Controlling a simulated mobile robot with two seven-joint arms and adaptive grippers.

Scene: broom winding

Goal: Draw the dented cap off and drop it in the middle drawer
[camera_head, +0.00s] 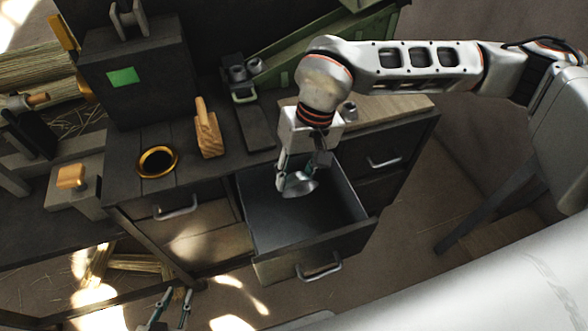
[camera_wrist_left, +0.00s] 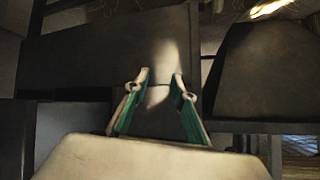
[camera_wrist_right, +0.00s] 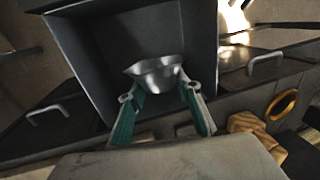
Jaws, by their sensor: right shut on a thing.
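The cap (camera_head: 300,186) is a shiny metal cup with a flared rim, and it also shows in the right wrist view (camera_wrist_right: 156,75). My right gripper (camera_head: 293,180) is shut on it and holds it over the open drawer. The middle drawer (camera_head: 345,232) is pulled out, with grey inner walls, and its visible floor is bare. It also shows in the right wrist view (camera_wrist_right: 88,50). I cannot make out a dent in the cap. My left gripper (camera_head: 172,300) is open and empty, low in front of the bench, and its fingers also show in the left wrist view (camera_wrist_left: 158,82).
Closed drawers with handles flank the open one, at left (camera_head: 175,208) and right (camera_head: 385,161). On the bench top are a brass ring (camera_head: 172,168) around a dark hole, a wooden wedge (camera_head: 207,138) and a dark machine with a green patch (camera_head: 122,76). Straw bundles lie at left.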

